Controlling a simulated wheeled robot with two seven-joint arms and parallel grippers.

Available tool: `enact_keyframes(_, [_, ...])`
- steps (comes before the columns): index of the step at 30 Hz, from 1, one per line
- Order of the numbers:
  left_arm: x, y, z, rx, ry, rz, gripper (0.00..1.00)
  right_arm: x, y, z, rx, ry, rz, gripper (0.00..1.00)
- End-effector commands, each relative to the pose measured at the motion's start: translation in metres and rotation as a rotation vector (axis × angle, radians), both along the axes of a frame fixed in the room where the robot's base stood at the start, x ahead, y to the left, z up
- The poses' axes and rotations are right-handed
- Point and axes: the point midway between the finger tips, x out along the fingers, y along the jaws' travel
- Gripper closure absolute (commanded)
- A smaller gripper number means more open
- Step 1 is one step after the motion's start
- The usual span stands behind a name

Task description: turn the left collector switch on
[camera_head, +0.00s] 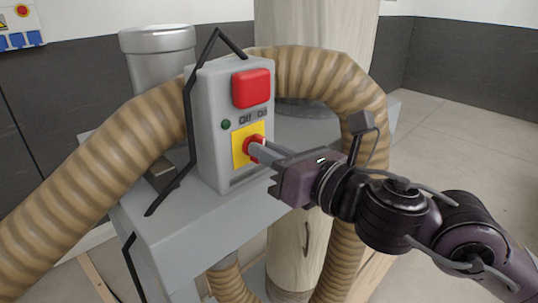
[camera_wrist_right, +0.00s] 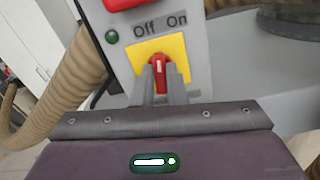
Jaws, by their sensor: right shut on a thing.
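The collector's grey control box (camera_head: 207,126) stands on the grey machine. It carries a red rotary switch (camera_head: 254,146) on a yellow plate (camera_head: 239,153), below the printed words "Off" and "On". In the right wrist view the red switch (camera_wrist_right: 158,71) has a white mark and stands about upright between the labels. My right gripper (camera_head: 259,151) reaches in from the right with its fingers (camera_wrist_right: 160,87) shut on the switch, one on each side. The fingers hide part of the switch in the head view. My left gripper is not in view.
A large red button (camera_head: 251,88) and a small green light (camera_head: 226,125) sit on the box above the switch. A ribbed tan hose (camera_head: 105,160) arches around behind the box. Black bars (camera_head: 187,120) run along its left side. Open floor (camera_head: 460,130) lies to the right.

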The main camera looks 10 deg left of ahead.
Motion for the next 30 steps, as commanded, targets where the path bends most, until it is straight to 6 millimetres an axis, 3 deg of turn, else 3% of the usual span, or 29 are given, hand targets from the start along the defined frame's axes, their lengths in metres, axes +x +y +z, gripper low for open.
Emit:
enact_keyframes(12, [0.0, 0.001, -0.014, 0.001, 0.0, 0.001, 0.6, 0.002, -0.001, -0.001, 0.218, 0.325, -0.001, 1.0])
enact_keyframes(30, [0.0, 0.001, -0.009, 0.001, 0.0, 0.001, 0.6, 0.004, -0.002, -0.001, 0.533, 0.799, -0.002, 1.0])
